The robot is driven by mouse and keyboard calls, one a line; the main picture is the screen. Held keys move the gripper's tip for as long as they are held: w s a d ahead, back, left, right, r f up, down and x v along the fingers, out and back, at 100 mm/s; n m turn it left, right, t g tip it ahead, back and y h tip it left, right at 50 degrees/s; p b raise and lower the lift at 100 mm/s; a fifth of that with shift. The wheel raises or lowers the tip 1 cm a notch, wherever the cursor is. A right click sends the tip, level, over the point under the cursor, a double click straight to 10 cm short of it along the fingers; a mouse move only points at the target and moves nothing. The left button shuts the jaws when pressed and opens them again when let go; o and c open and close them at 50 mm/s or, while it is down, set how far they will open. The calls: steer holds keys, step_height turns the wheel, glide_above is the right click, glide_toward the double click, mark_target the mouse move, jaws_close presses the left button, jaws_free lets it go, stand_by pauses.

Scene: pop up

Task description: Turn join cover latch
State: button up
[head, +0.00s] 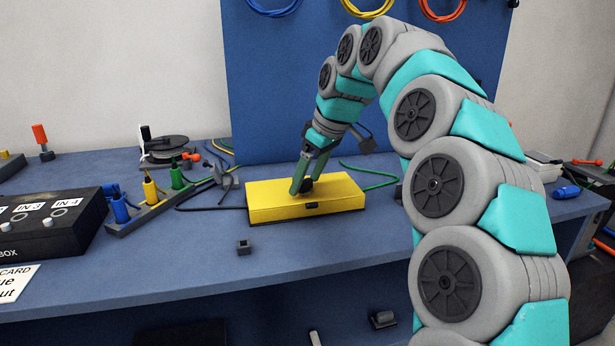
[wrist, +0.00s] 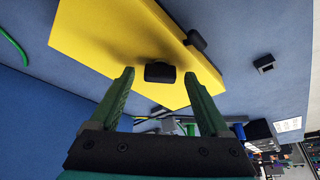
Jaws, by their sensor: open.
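A yellow box (head: 333,194), the join cover, lies flat on the blue workbench. A small black latch knob (head: 307,184) stands on its top near the left end. In the wrist view the black latch (wrist: 160,73) is between and a little beyond the two green fingertips, with clear gaps on both sides. My gripper (head: 301,187) is over the left part of the yellow box, pointing down, open and empty. It also shows in the wrist view (wrist: 163,76). A second black piece (head: 312,205) sits on the box's front side, also in the wrist view (wrist: 195,40). Whether the fingertips touch the box is unclear.
A small dark block (head: 243,247) lies on the bench in front of the box. A rack of coloured plugs (head: 160,203) and a black labelled box (head: 52,222) stand to the left. Green cable (head: 370,173) runs behind the box. The bench front is mostly clear.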

steer(key=shift+c, duration=0.2)
jaws_close()
stand_by(0.5)
